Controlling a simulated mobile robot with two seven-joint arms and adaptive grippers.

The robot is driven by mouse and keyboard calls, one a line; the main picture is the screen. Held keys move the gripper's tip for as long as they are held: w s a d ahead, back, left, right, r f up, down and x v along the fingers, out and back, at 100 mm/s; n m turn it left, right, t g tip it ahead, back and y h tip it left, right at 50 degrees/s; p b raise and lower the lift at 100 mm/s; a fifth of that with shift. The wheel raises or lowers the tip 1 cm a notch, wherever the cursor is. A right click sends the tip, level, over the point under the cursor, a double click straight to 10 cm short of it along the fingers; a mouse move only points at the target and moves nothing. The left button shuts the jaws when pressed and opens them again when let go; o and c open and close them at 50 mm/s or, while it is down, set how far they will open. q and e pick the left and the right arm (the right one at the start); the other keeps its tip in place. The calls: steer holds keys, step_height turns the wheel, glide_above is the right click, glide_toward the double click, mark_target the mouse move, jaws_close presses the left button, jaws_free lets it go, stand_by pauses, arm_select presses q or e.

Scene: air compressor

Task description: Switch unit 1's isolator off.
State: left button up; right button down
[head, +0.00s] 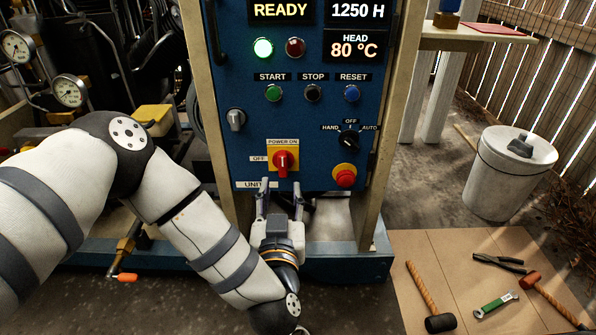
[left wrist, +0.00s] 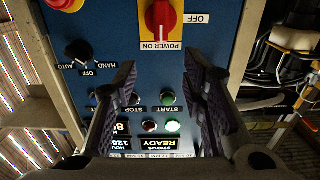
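The isolator (head: 283,163) is a red rotary handle on a yellow plate, low on the blue panel. Its handle is upright, in line with the POWER ON label (head: 283,142) above it; the OFF label (head: 258,159) is to its left. It also shows upside down at the top of the left wrist view (left wrist: 160,18), its white mark toward POWER ON. A UNIT label (head: 250,184) below is partly hidden by my left gripper (head: 280,195). That gripper is open and empty, its fingers pointing up just below the isolator. My right gripper is not in view.
A red button (head: 344,175) on a yellow base is right of the isolator, with a HAND/OFF/AUTO selector (head: 349,138) above. A grey key switch (head: 236,119) is upper left. The green lamp (head: 263,49) is lit. Tools lie on a board (head: 455,255) at the lower right.

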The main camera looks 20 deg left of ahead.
mark_target(282, 158)
arm_select(q)
steer(key=b+x, duration=0.2)
steer(key=x, duration=0.8)
steer(key=shift+w+a+f+b, duration=0.15)
steer(key=shift+w+a+b, duration=0.1)
steer(key=shift+b, duration=0.1)
steer(key=shift+w, duration=0.15)
jaws_close()
